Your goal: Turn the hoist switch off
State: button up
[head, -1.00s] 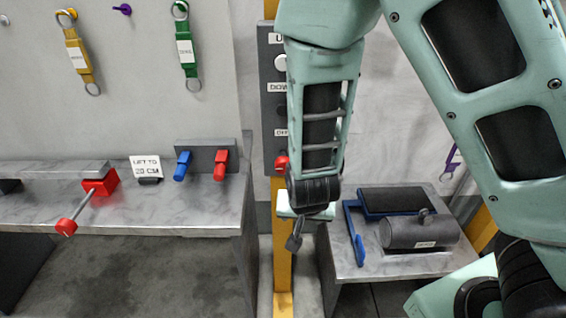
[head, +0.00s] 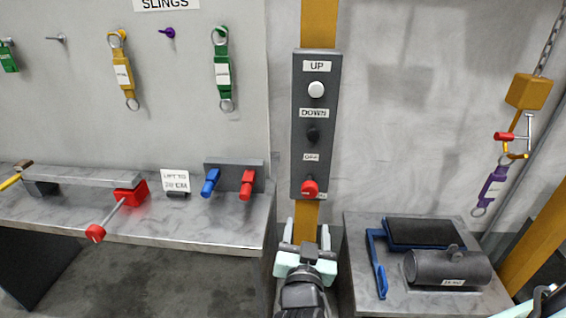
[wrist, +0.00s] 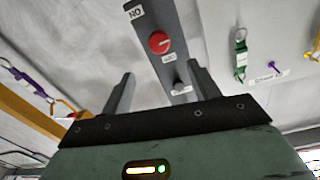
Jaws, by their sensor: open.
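The hoist switch is a red knob (head: 310,188) at the bottom of a dark grey control panel (head: 300,130) on a yellow post. An OFF label sits above it, and another label below it is partly covered. The knob also shows in the wrist view (wrist: 158,43), where the panel appears upside down with the ON label past the knob. I cannot tell clearly which way the knob points. My gripper (head: 307,234) is open and empty, just below the panel in the picture. In the wrist view its fingers (wrist: 162,82) are spread apart, and the knob appears beyond them, untouched.
Above the knob are a black DOWN button (head: 312,136) and a white UP button (head: 316,90). A bench (head: 225,235) with red and blue handles stands left. A table (head: 355,290) with a dark cylinder (head: 440,266) stands right. A purple sling (head: 491,187) hangs at far right.

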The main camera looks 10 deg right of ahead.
aim_at(310, 194)
jog(key=p+x, duration=0.2)
jog(key=x, duration=1.3)
jog(key=shift+w+d+f, duration=0.1)
jog(key=shift+w+d, duration=0.05)
jog(key=shift+w, duration=0.2)
jog(key=c, duration=1)
